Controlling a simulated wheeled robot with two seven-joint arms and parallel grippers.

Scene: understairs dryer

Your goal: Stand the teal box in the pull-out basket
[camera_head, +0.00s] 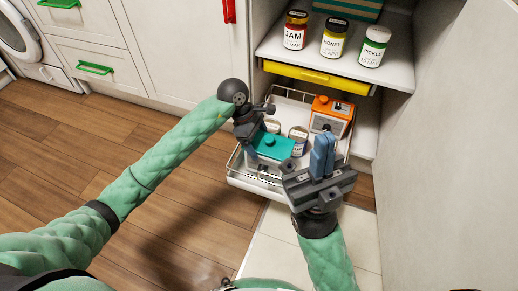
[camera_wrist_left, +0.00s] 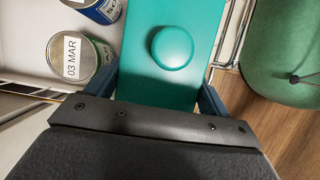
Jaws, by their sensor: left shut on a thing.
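The teal box (camera_head: 276,146) has a round teal cap on top. My left gripper (camera_head: 258,141) is shut on it from the left. In the left wrist view the teal box (camera_wrist_left: 165,75) sits between my two blue fingers, its cap facing the camera. The box is upright at the left side of the white wire pull-out basket (camera_head: 243,182); I cannot tell whether its bottom touches the basket floor. My right gripper (camera_head: 323,155) is in front of the basket's right part, its blue fingers pointing up, close together and empty.
An orange box (camera_head: 331,113) is at the back right. A yellow drawer (camera_head: 315,79) and a shelf with jars (camera_head: 334,37) are above. A wall bounds the right.

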